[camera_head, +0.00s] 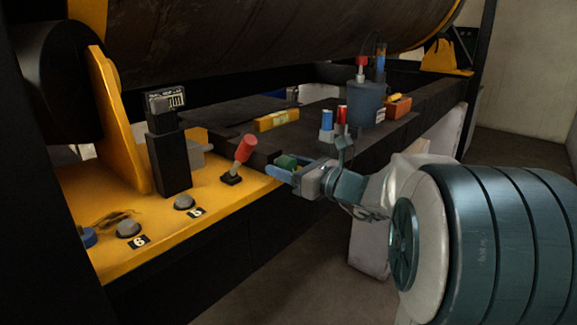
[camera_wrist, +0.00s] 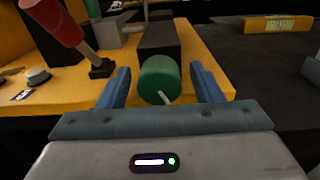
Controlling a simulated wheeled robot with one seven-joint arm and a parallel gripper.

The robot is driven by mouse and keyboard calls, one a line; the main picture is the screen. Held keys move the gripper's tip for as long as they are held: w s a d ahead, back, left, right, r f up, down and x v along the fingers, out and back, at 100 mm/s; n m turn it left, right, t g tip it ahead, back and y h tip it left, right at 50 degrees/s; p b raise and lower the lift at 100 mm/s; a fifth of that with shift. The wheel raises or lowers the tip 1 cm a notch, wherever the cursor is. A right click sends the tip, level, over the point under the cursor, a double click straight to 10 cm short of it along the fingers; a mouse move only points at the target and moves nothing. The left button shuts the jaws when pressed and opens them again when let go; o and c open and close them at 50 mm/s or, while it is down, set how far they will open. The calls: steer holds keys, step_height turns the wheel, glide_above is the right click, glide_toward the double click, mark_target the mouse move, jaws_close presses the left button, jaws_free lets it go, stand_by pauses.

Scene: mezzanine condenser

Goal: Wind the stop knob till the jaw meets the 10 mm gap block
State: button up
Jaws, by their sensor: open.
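The stop knob appears to be the green cylinder (camera_wrist: 159,80), which lies between the two blue fingers of my gripper (camera_wrist: 165,88) in the wrist view. The fingers are open, with a gap on each side of the knob. A light pointer or mark shows at its near end. In the head view the green knob (camera_head: 286,161) is partly hidden by my gripper (camera_head: 283,174). A dark block (camera_wrist: 160,38) stands behind the knob. A yellow labelled bar (camera_head: 277,120) lies on the dark bench; I cannot tell if it is the gap block. I cannot make out the jaw.
A red-handled lever (camera_head: 243,150) rises left of the knob, close to my gripper. A black post with a display (camera_head: 167,105) and grey buttons (camera_head: 129,228) stand on the yellow panel. A blue-grey canister (camera_head: 367,102) and an orange box (camera_head: 399,107) are farther right.

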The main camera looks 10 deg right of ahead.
steer(key=c, duration=1)
steer(key=shift+f+n+b, duration=0.2)
steer(key=shift+n+b, duration=0.2)
steer(key=shift+b, duration=0.3)
steer(key=shift+r+n+b, duration=0.1)
steer(key=shift+n+b, duration=0.2)
steer(key=shift+b, duration=0.15)
steer(key=shift+r, duration=0.1)
steer(key=o, duration=1)
steer(key=b+v, duration=0.2)
steer(key=v, duration=1.1)
steer(key=shift+s+d, duration=0.3)
